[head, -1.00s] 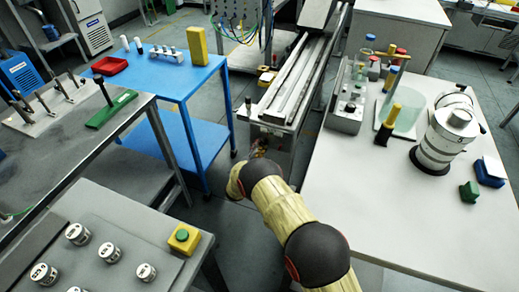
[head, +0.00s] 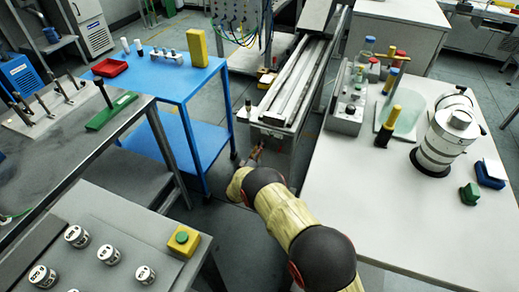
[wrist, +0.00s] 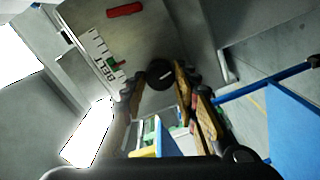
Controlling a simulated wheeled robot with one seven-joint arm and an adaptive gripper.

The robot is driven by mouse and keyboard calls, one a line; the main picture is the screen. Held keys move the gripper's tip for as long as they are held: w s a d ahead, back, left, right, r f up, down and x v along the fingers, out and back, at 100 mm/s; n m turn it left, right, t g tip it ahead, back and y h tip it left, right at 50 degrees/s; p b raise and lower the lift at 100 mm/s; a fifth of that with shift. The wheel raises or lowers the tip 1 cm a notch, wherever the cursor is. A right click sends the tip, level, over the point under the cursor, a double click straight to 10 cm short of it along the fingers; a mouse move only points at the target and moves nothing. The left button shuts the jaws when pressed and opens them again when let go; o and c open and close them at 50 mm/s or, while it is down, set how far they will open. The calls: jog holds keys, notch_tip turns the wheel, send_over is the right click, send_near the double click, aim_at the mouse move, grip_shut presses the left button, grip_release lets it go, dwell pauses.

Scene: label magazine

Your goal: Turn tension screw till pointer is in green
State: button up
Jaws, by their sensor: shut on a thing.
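The tension screw shows in the wrist view as a round black knob (wrist: 160,74) with a white line, on a grey metal panel (wrist: 165,35). My gripper (wrist: 160,78) has a fingertip on either side of the knob and is shut on it. Left of the knob is a white scale (wrist: 101,50) with black ticks, lettering and a small green patch (wrist: 113,62). A small red mark lies by the green; I cannot tell exactly where the pointer stands. In the head view my gripper (head: 254,155) is low at the near end of the conveyor (head: 273,116), and the knob is hidden.
A red bar (wrist: 124,10) is on the panel above the scale. In the head view a blue table (head: 174,83) stands left of the conveyor and a white table (head: 400,195) to the right. A grey bench (head: 120,225) with a yellow button box (head: 184,241) is near left.

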jog(key=shift+d+f+m, duration=0.1)
jog(key=shift+f+m, duration=0.05)
jog(key=shift+m, duration=0.55)
jog(key=o, duration=0.9)
jog(key=shift+c, duration=0.2)
jog(key=o, duration=0.3)
jog(key=v, duration=1.2)
